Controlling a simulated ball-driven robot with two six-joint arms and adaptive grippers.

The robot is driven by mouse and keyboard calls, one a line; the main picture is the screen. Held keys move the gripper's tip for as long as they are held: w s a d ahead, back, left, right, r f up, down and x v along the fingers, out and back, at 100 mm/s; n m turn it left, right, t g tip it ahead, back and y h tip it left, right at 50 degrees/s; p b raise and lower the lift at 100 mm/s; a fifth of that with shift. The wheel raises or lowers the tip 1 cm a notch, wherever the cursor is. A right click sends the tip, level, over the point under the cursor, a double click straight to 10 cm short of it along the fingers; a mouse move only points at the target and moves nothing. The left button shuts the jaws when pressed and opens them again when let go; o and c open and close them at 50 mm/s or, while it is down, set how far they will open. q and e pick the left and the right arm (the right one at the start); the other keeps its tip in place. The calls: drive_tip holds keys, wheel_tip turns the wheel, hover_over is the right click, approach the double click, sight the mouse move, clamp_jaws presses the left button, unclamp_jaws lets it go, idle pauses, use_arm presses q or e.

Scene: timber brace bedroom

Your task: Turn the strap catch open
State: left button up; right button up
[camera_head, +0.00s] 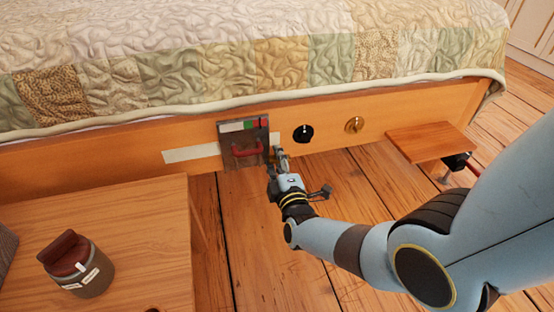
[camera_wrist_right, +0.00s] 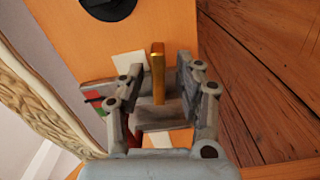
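The strap catch appears to be the dark metal plate (camera_head: 228,154) on the bed's wooden side rail, with a red handle (camera_head: 247,150) and a strip of white, green and red along its top. My right gripper (camera_head: 277,157) is at the plate's lower right edge. In the right wrist view its two fingers (camera_wrist_right: 157,75) stand apart, with an upright brass-coloured bar (camera_wrist_right: 158,62) showing between them. I cannot tell whether either finger touches the bar. Parts of the plate and red handle are hidden behind the fingers there. My left gripper is not in view.
A black round disc (camera_head: 303,133) and a brass round fitting (camera_head: 354,125) are on the rail (camera_head: 420,104) to the right. A wooden shelf (camera_head: 430,139) juts out further right. A table (camera_head: 130,215) with a lidded jar (camera_head: 92,275) stands at lower left. Floor between is clear.

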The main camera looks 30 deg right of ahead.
drive_tip(key=v, duration=1.2)
